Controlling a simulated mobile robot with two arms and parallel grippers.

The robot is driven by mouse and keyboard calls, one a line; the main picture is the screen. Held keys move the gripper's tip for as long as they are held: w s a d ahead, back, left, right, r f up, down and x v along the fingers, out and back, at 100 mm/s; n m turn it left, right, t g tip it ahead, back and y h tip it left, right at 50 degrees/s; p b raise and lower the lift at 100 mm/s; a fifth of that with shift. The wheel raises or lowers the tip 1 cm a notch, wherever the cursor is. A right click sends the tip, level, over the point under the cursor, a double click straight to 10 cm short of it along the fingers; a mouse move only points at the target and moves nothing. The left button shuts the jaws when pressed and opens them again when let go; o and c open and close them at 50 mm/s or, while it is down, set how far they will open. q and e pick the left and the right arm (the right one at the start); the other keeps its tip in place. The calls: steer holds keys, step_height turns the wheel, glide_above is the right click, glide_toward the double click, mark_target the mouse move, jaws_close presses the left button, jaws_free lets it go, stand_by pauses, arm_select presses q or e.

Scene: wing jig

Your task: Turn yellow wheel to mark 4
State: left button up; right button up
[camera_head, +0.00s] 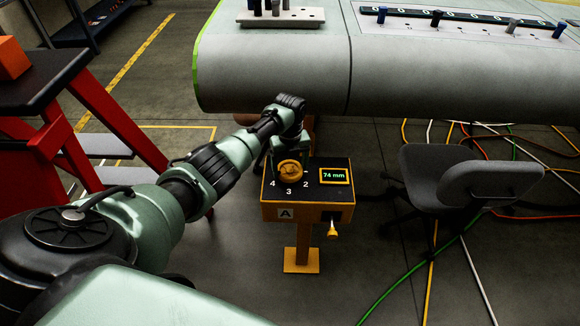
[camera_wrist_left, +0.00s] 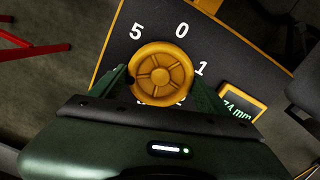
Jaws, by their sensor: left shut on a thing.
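The yellow wheel (camera_head: 290,170) sits on the dark top of an orange pedestal box (camera_head: 290,209). My left gripper (camera_head: 291,159) reaches down on it from behind and is shut on its rim. In the left wrist view the spoked wheel (camera_wrist_left: 161,75) sits between the green fingers (camera_wrist_left: 160,95). Marks 4, 3 and 2 show around the wheel's front in the head view; 5, 0 and 1 show in the wrist view. The display (camera_head: 334,176) reads 74 mm. Which mark the wheel points to cannot be told. My right gripper is not in view.
A large grey wing section (camera_head: 280,65) lies behind the box. An office chair (camera_head: 450,180) stands to the right, with cables (camera_head: 430,262) on the floor. A red-legged bench (camera_head: 100,115) is at left. A small yellow lever (camera_head: 332,231) sticks out of the box front.

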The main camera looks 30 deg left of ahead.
mark_target(290, 169)
arm_select(q)
steer(key=shift+w+r, duration=0.15)
steer(key=o, duration=1.4)
step_height(290, 169, up, 8)
steer(key=shift+f, duration=0.15)
